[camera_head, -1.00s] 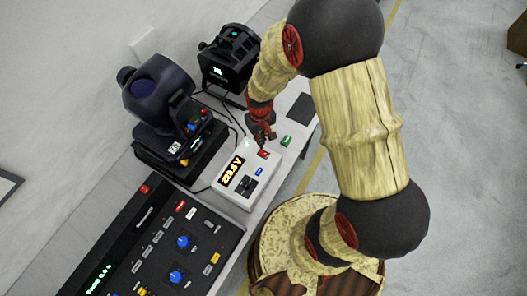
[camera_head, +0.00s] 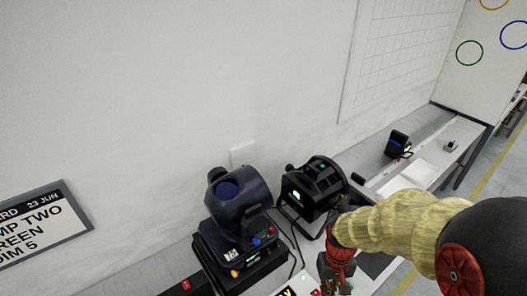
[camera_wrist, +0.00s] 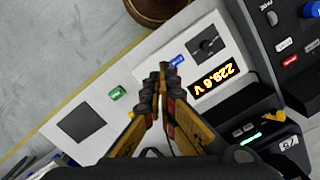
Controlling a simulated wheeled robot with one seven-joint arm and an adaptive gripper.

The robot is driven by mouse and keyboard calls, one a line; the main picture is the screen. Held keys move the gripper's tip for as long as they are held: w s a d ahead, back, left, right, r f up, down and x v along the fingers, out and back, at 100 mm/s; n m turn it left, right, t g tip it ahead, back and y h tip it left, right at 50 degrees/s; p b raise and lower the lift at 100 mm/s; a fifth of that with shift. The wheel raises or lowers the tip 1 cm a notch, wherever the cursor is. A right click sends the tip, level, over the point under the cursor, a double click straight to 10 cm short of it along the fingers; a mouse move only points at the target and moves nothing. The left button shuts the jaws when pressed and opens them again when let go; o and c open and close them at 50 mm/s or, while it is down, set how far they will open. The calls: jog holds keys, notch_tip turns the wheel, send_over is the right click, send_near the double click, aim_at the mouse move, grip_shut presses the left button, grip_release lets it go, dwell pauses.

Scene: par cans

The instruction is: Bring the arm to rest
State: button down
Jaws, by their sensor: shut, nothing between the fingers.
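My gripper (camera_wrist: 163,75) is shut and empty in the wrist view, its fingers together above the bench near a white panel. In the head view my gripper (camera_head: 335,287) is at the bottom edge, partly cut off. The white panel (camera_wrist: 183,61) has a display reading 229.6 V, a black knob and a blue button. A green button (camera_wrist: 117,93) sits on the bench to the left of the fingers. Whether the fingertips touch the panel cannot be told.
A dark moving-head lamp (camera_head: 238,205) and a black par can (camera_head: 313,188) stand on the bench by the wall. A black console (camera_wrist: 291,40) is at the right in the wrist view. A dark square pad (camera_wrist: 82,123) lies on the bench. Farther back stands another bench (camera_head: 440,150).

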jog(key=s+r+t+b, duration=0.3)
jog(key=r+b, duration=0.2)
jog(key=r, duration=0.3)
jog(key=s+r+t+b, duration=0.3)
jog(key=r+t+b, duration=0.1)
jog(key=r, duration=0.4)
jog(key=shift+s+b, duration=0.35)
jog(key=shift+b, duration=0.25)
